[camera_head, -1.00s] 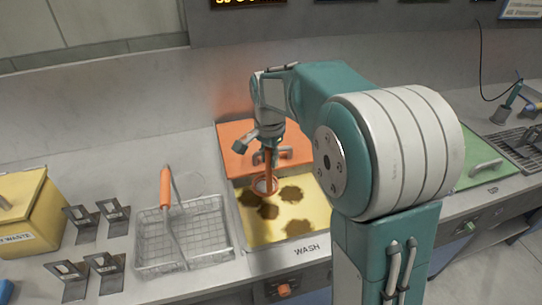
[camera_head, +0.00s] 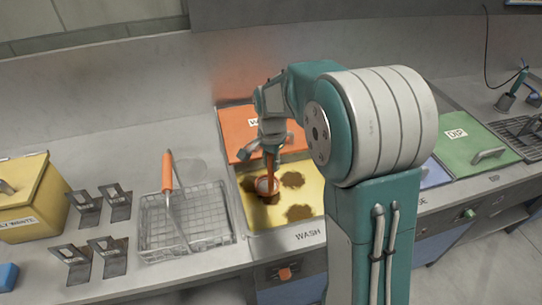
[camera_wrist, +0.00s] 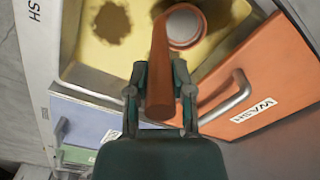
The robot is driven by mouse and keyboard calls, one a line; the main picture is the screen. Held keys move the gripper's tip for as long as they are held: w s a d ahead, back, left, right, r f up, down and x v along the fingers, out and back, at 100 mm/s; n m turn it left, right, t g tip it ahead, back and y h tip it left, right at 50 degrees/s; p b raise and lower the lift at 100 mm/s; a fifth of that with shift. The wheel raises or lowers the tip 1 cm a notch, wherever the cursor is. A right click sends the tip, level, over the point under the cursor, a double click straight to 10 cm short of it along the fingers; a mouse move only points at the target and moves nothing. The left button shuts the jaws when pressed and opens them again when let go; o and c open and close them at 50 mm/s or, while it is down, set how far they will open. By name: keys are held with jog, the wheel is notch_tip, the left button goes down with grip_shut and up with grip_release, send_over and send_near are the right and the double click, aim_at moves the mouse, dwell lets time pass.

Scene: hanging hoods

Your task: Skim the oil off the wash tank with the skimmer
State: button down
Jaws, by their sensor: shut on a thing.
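The wash tank (camera_head: 245,228) is open and holds yellow liquid (camera_head: 318,190) with several dark brown oil patches (camera_head: 299,212). My gripper (camera_head: 271,149) is over the tank, shut on the orange handle of the skimmer (camera_head: 266,186). The skimmer points down, and its round pale head is at the liquid among the left patches; I cannot tell how deep it is. In the wrist view the handle sits between the fingers of my gripper (camera_wrist: 160,76), with the skimmer's round head (camera_wrist: 184,26) beyond. A brown patch (camera_wrist: 112,22) shows left of it.
The orange wash lid (camera_head: 236,122) is behind the tank. Left of it stands a wire basket (camera_head: 212,235) with an orange handle (camera_head: 167,171). Farther left are metal brackets (camera_head: 115,203) and a yellow waste bin (camera_head: 28,205). A green lid (camera_head: 470,140) is on the right.

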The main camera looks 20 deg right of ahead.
aim_at(271, 172)
jog(key=shift+f, duration=2)
